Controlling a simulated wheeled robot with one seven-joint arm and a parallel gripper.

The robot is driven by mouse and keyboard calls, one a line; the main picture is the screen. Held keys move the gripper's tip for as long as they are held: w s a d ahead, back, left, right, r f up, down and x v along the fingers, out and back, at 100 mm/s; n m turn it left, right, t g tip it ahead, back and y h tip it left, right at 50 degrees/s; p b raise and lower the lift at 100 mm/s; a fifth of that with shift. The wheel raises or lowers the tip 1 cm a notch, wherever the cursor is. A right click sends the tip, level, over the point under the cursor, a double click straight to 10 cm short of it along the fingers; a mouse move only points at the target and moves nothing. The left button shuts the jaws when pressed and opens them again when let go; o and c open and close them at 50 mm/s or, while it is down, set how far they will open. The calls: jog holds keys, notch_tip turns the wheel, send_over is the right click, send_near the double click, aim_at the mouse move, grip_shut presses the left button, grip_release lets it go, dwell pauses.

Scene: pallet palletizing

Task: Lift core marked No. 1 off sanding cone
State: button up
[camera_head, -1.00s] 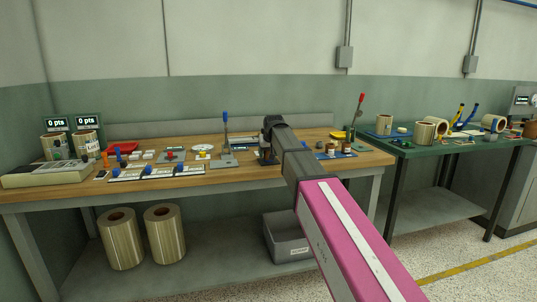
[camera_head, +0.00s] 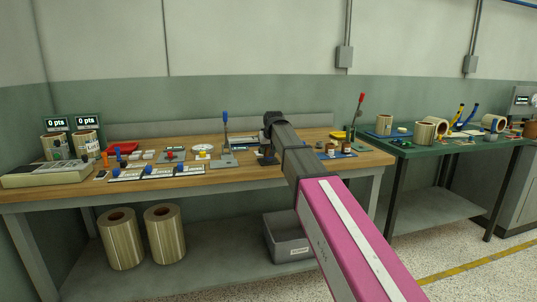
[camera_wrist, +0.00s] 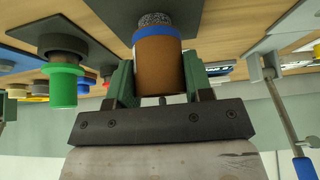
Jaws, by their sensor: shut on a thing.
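In the wrist view a brown core (camera_wrist: 160,62) with a blue band at one end sits between the green fingers of my gripper (camera_wrist: 158,82), which is shut on it. A grey, rough-surfaced sanding cone (camera_wrist: 155,19) shows beyond the blue-banded end, in line with the core. I cannot tell how far the core is still around the cone. A white patch shows at the core's left edge; no number can be read. In the head view my gripper (camera_head: 267,156) is low over the wooden bench, and the core is too small or hidden to make out.
A green cylinder under a dark flange (camera_wrist: 63,84) is left of my gripper in the wrist view. A blue-handled lever (camera_head: 225,125) and a red-handled lever (camera_head: 358,112) stand on the bench (camera_head: 225,177). A grey bin (camera_head: 287,238) is below.

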jog(key=shift+r, duration=5.25)
